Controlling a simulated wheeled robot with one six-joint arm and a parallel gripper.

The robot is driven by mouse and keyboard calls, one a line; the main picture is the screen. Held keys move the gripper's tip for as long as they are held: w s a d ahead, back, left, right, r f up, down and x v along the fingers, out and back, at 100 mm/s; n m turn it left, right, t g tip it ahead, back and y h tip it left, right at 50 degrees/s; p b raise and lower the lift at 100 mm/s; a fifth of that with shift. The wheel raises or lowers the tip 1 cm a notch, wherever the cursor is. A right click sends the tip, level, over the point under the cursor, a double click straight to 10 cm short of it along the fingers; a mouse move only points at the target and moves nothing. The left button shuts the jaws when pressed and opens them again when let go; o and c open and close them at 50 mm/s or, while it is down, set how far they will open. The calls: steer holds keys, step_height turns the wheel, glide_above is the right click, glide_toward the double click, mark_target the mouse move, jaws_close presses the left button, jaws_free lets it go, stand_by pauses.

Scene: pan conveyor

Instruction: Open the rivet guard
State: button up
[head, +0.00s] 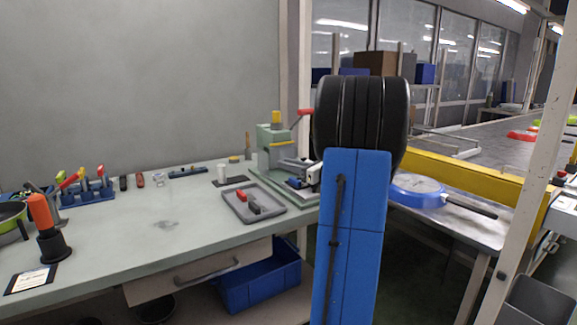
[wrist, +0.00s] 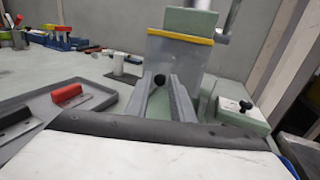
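The rivet press (head: 268,138) is pale green and stands at the right end of the bench. Its guard (wrist: 178,62) is a clear panel with a yellow top edge, upright in front of the press in the wrist view. A black knob (wrist: 158,80) sits low on the guard. My gripper (wrist: 160,84) points at the guard, its two grey fingers apart. The knob shows between the fingertips, with no clear contact. In the head view my gripper (head: 298,183) is low in front of the press, partly hidden by my arm.
A grey tray (head: 275,210) with a red-handled tool (wrist: 67,93) lies left of my gripper. A pale box with a black knob (wrist: 244,110) is close on the right. A blue tool rack (head: 88,192) and orange-handled tool (head: 40,212) stand farther left.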

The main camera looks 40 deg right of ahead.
jaws_close()
